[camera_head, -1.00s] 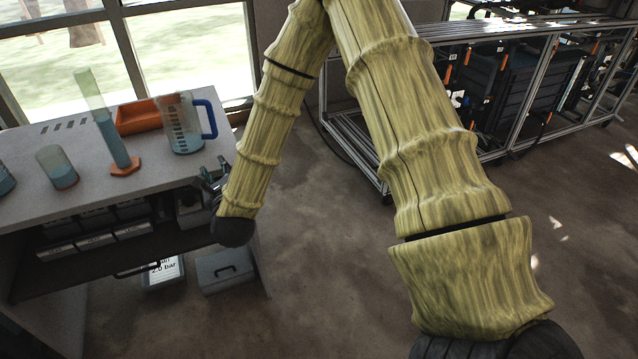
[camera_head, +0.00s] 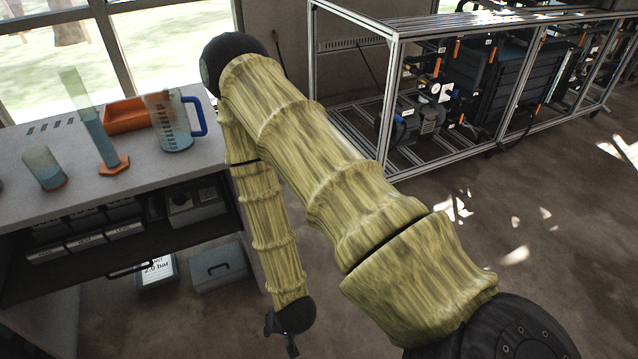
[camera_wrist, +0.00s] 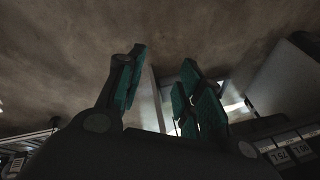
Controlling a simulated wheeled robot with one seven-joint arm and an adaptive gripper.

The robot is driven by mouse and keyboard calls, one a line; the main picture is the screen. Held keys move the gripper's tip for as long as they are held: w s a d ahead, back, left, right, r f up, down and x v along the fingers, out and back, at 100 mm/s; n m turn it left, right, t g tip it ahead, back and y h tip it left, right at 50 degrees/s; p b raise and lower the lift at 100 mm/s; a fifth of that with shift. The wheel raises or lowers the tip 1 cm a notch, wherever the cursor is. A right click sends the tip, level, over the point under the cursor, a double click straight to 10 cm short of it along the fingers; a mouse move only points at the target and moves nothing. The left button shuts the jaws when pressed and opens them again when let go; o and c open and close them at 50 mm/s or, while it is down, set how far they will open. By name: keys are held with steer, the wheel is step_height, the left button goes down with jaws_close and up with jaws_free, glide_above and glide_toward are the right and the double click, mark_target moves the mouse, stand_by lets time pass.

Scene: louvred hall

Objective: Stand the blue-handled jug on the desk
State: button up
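The blue-handled jug (camera_head: 172,124) stands upright on the grey desk (camera_head: 95,186), near its right end, with its blue handle facing right. It is clear-walled with dark markings and seems to hold bluish liquid. My gripper (camera_head: 290,345) is low in the head view, right of the desk and below its top, well apart from the jug. In the wrist view my gripper (camera_wrist: 164,68) has its green-padded fingers spread with nothing seen between them. The jug does not show in the wrist view.
An orange tray (camera_head: 126,115), a tall cylinder (camera_head: 97,135) on an orange foot and a beaker (camera_head: 44,168) share the desk top. Boxes fill the shelf below, and a grey case (camera_head: 219,267) is on the floor. A metal-framed rack (camera_head: 392,100) stands right; floor between is open.

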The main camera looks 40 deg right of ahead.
steer(key=s+d+f+n+g, duration=0.1)
steer(key=s+n+g, duration=0.1)
steer(key=s+n, duration=0.2)
steer(key=s+d+f+n+g, duration=0.1)
steer(key=s+n, duration=0.3)
steer(key=s, duration=0.6)
steer(key=shift+f+g, duration=0.6)
steer(key=shift+f, duration=0.1)
